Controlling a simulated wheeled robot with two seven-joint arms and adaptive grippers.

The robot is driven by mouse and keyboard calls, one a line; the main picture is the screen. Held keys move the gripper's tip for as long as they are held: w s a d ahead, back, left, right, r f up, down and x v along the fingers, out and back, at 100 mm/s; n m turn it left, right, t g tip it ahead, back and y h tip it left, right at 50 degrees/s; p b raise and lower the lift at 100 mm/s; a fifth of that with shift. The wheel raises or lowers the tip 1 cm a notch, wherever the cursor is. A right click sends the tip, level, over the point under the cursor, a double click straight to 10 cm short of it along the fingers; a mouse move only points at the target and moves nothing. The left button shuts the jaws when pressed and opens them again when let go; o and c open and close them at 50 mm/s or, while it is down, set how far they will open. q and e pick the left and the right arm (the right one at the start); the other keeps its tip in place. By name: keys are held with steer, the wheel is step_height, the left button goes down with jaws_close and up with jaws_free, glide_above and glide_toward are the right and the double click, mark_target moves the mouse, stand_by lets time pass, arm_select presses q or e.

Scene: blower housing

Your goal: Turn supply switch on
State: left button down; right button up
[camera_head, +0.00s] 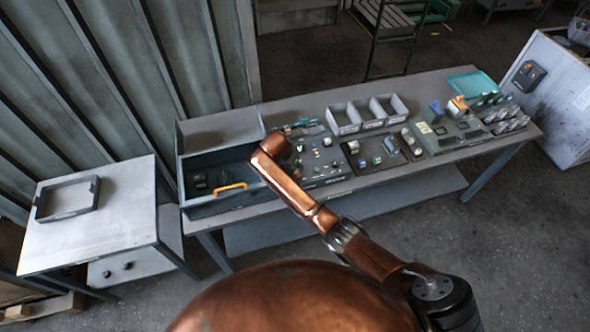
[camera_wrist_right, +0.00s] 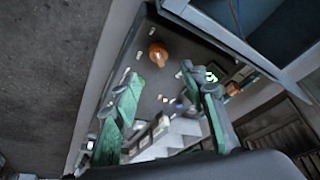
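A grey control panel (camera_head: 318,172) with several small knobs and buttons lies on the long bench; I cannot tell which control is the supply switch. In the right wrist view the panel face (camera_wrist_right: 180,62) shows an orange knob (camera_wrist_right: 158,54), small white labels and a green-lit square (camera_wrist_right: 211,76). My right gripper (camera_wrist_right: 166,84) has its two green fingers spread over the panel with nothing between them. In the head view my copper right arm reaches across the panel's left side and hides part of it. My left gripper is not in view.
A side table (camera_head: 120,222) holds a shallow tray (camera_head: 68,199).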

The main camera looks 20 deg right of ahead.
steer(key=v, duration=0.3)
steer(key=shift+r, duration=0.25)
